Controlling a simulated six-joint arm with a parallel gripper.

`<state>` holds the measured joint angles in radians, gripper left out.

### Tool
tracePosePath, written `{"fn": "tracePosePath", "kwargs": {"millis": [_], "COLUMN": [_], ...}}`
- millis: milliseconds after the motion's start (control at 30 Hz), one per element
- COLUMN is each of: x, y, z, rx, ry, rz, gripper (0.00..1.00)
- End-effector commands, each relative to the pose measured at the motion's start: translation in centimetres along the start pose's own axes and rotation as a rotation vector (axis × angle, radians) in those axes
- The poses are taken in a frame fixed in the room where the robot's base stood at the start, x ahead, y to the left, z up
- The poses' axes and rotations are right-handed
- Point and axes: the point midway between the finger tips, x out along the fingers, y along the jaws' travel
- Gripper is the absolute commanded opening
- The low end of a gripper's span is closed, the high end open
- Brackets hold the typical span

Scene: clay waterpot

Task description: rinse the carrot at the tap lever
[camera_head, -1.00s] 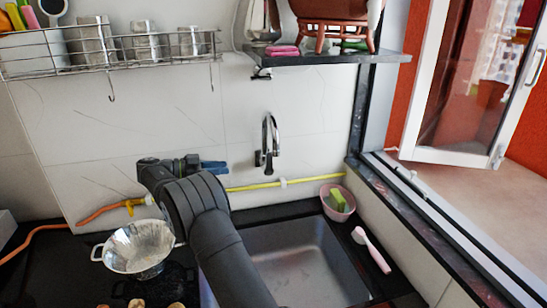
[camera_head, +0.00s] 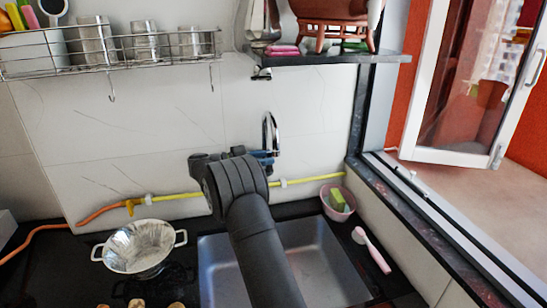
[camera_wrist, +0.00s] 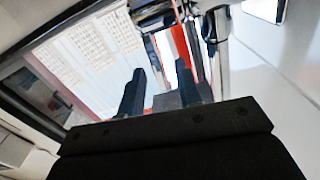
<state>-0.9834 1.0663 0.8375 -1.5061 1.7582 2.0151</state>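The chrome tap (camera_head: 269,127) is fixed to the tiled wall above the sink (camera_head: 322,262). My gripper (camera_head: 268,157) is at the tap's lower part, and my arm hides some of the tap body; I cannot tell whether they touch. In the wrist view, the two dark fingers of my gripper (camera_wrist: 160,70) stand apart with no object seen between them. Chrome tap parts (camera_wrist: 217,45) show just beyond the right finger. The lever cannot be made out clearly. I cannot identify a carrot in either view.
A metal colander (camera_head: 138,246) stands on the dark stove at left. A pink bowl with a green sponge (camera_head: 336,201) and a pink-white brush (camera_head: 371,250) lie right of the sink. A yellow hose (camera_head: 305,181) runs along the wall. A wire rack (camera_head: 110,50) hangs upper left.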

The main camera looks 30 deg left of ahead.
Motion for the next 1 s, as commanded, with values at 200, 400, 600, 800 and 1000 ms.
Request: {"fn": "tracePosePath", "kwargs": {"millis": [200, 400, 600, 800, 1000], "x": [2.7, 3.3, 3.3, 3.2, 3.3], "y": [0.0, 0.0, 0.0, 0.0, 0.0], "z": [0.0, 0.0, 0.0, 0.0, 0.0], "rx": [0.000, -0.001, -0.001, -0.001, 0.000], "ry": [-0.001, -0.001, -0.001, -0.001, -0.012], "rz": [0.000, 0.000, 0.000, 0.000, 0.002], "gripper": [0.32, 0.32, 0.28, 0.00, 0.00]}}
